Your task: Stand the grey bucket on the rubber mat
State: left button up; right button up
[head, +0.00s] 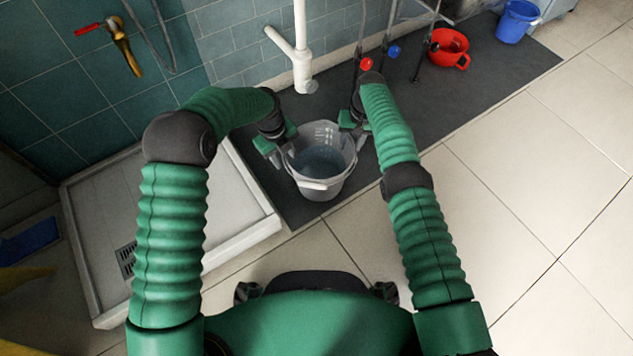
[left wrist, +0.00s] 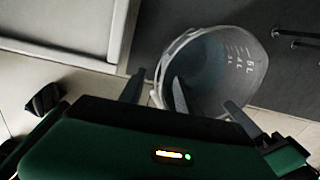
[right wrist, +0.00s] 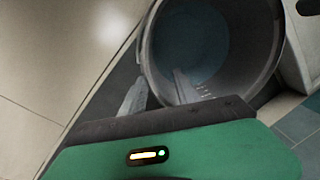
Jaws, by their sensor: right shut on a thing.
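The grey bucket (head: 318,185), translucent with a bluish-grey inside, is upright at the near left end of the dark rubber mat (head: 480,88). I cannot tell whether its base touches the mat. My right gripper (head: 350,122) is shut on the bucket's rim; in the right wrist view its fingers (right wrist: 160,90) lie either side of the bucket wall (right wrist: 262,75). My left gripper (head: 278,146) is at the opposite side of the rim.
A white shower tray (head: 235,205) lies left of the mat. A white pipe (head: 301,55) and thin dark stands rise behind the bucket. A red bucket (head: 452,50) is on the mat and a blue bucket (head: 516,22) is further right. Pale floor tiles (head: 500,190) in front are clear.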

pick_arm(q)
jog(key=r, duration=0.5)
jog(key=shift+s+a, duration=0.15)
jog(key=shift+a, duration=0.1)
pick_arm(e)
notch_tip(320, 180, up, 12)
jog(key=d, duration=0.1)
jog(key=shift+d, duration=0.2)
